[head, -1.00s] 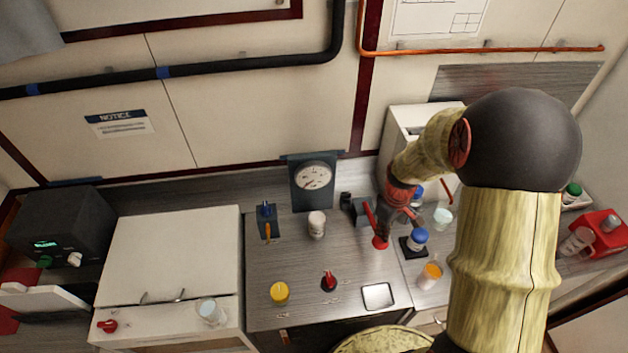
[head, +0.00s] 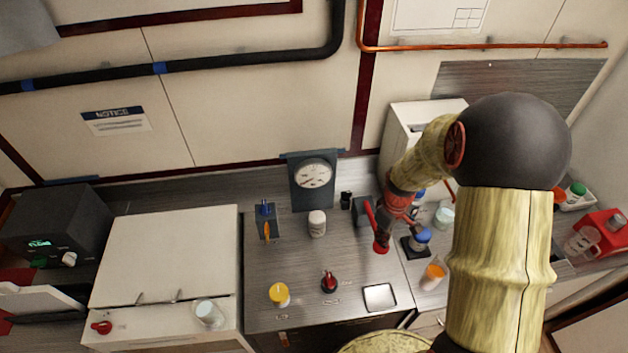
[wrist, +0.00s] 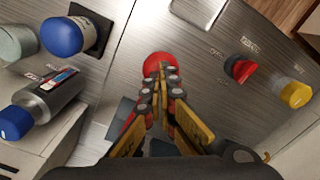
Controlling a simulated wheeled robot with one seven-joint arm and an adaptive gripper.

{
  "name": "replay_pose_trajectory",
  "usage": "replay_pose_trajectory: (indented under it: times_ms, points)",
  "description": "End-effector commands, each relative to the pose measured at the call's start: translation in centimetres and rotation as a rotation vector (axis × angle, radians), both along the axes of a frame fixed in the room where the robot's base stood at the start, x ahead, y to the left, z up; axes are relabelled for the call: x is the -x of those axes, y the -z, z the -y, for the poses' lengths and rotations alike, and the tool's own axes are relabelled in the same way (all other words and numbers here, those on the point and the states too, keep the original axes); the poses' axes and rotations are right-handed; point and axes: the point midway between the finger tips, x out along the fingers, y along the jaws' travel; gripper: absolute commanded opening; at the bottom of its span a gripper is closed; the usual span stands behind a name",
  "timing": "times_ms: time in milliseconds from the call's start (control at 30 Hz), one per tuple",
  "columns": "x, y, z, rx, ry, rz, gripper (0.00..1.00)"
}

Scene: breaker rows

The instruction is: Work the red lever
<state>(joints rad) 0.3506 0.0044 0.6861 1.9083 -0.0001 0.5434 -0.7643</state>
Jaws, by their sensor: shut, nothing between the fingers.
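The red lever (head: 371,216) is on a dark housing on the counter, left of my forearm. Its red knob end (head: 381,247) points toward the counter's front. In the wrist view the round red knob (wrist: 158,63) shows just beyond my fingertips. My gripper (wrist: 160,78) is shut and empty, its tips at or very close to the knob; I cannot tell whether they touch. Red strips beside the fingers look like part of the lever, but my gripper covers much of it. In the head view my wrist partly hides the gripper.
A blue-capped bottle (head: 420,238) stands on a dark pad right of the lever, with an orange drink (head: 433,274) in front. A gauge (head: 313,175) stands behind.

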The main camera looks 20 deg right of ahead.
Motion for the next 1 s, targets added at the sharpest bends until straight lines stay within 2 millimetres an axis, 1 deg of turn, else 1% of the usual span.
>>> replay_pose_trajectory:
  times_ms: [33,900,1000]
  points:
    - [0.0,0.4,0.0,0.000,0.000,0.000,0.00]
    - [0.0,4.3,0.0,0.000,0.000,0.000,0.00]
    - [0.0,4.4,0.0,0.000,0.000,0.000,0.00]
